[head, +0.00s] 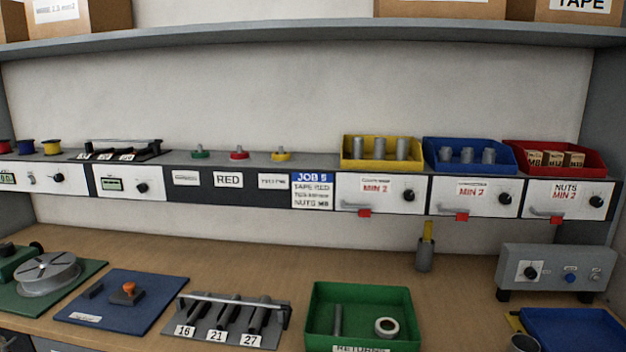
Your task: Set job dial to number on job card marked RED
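A job card (312,191) with a blue header reading "JOB 5" is on the shelf front, right of centre. Below the header it reads "TAPE RED", a line too small to read surely, and "NUTS M8". A separate "RED" label (228,180) is further left, below a red-based peg (239,153). A grey control box (556,273) stands on the bench at the right, with a black dial (530,272) on a white plate. The dial's numbers and setting are too small to read; I cannot tell for sure that it is the job dial. Neither gripper is in view.
More black knobs sit along the shelf front, including one under the yellow bin (380,165). A green returns tray (361,289), a rack of numbered tools (228,321) and a blue mat (122,300) occupy the bench front. Bare bench lies behind them.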

